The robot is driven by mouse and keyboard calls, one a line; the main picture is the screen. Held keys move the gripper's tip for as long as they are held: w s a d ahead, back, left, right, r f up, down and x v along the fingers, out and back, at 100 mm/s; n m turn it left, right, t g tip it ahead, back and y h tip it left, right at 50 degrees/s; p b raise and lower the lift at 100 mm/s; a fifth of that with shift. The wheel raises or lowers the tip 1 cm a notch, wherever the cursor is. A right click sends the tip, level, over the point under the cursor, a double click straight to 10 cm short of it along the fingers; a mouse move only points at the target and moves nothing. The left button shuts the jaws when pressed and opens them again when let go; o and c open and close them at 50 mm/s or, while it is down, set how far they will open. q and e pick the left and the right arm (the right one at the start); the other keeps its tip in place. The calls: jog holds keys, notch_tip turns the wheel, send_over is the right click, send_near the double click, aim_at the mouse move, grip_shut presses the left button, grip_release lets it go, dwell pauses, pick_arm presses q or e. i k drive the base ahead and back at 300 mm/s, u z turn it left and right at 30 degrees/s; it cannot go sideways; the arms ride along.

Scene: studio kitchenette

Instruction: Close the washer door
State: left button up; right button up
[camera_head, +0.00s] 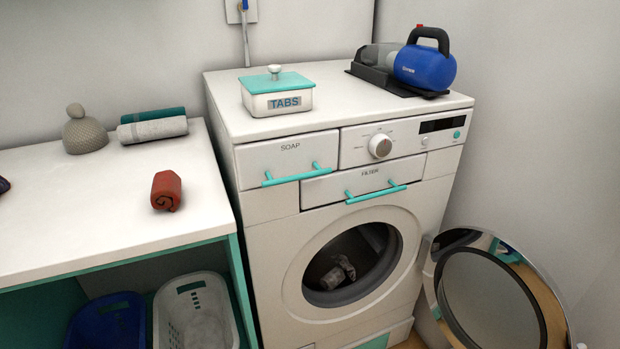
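The white washer (280,215) stands in the middle of the head view, with its soap and filter drawers flush in the front. Its round door (435,285) is swung wide open to the right, showing a chrome rim and dark glass; its lower right edge is cut off by the frame. The drum opening (322,292) is uncovered, and a greyish cloth (338,270) lies inside. Neither of my grippers shows in this view.
A TABS box (276,103) and a blue handheld vacuum (424,68) stand on the washer. A white counter (90,205) with rolled towels (152,130) is on the left, baskets (172,300) below it. A wall stands close on the right.

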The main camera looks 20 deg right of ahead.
aim_at(557, 331)
jog(key=u, duration=0.25)
jog(key=k, duration=0.35)
jog(key=z, duration=2.05)
jog(key=i, duration=1.1)
jog(key=z, duration=0.85)
